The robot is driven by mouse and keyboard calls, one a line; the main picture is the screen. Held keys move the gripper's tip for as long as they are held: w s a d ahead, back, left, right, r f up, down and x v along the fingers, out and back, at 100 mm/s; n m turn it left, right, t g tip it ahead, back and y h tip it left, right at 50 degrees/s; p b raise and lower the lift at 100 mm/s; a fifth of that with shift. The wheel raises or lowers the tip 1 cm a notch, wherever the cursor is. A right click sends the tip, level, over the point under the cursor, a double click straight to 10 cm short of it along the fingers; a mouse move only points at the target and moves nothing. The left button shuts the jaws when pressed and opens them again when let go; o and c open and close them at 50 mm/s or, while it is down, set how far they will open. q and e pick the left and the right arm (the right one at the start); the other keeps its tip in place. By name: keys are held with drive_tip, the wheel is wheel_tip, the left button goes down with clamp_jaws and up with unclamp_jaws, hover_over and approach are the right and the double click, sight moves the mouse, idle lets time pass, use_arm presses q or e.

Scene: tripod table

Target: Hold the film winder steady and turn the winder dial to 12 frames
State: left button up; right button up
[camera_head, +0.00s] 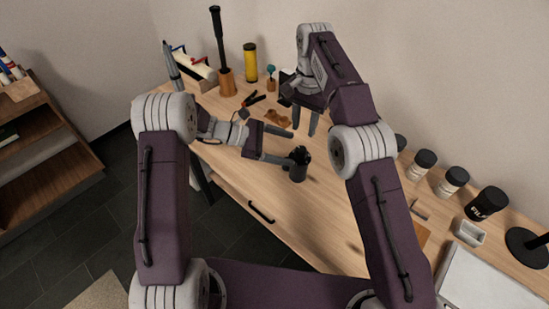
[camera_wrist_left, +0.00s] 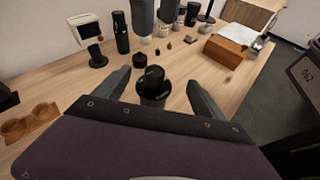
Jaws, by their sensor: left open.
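The film winder (camera_head: 298,171), a small dark upright cylinder with a black knob-like dial on top, stands on the wooden table. It also shows in the left wrist view (camera_wrist_left: 152,92), with marks too small to read. My left gripper (camera_head: 289,148) is open and low over the table. Its fingers (camera_wrist_left: 158,80) point at the winder from either side, with gaps to both. My right gripper (camera_head: 306,126) points down, fingers apart and empty, above and behind the winder. Its fingers also show at the top of the left wrist view (camera_wrist_left: 156,16).
Several black-lidded canisters (camera_head: 454,181) line the table's right side, near a small metal tray (camera_head: 470,233). A wooden two-cup holder (camera_head: 278,118) and a yellow canister (camera_head: 250,63) stand farther back. A brown box (camera_wrist_left: 226,53) lies beyond the winder in the wrist view.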

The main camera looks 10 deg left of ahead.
sight(299, 164)
use_arm(q)
drive_tip(key=a+f+n, duration=0.2)
drive_tip(key=a+f, duration=0.2)
drive_tip(key=f, duration=0.2)
drive_tip(key=x, duration=0.9)
drive_tip(key=shift+w+d+f, duration=0.15)
drive_tip(key=shift+d+f, duration=0.05)
drive_tip(key=shift+d, duration=0.1)
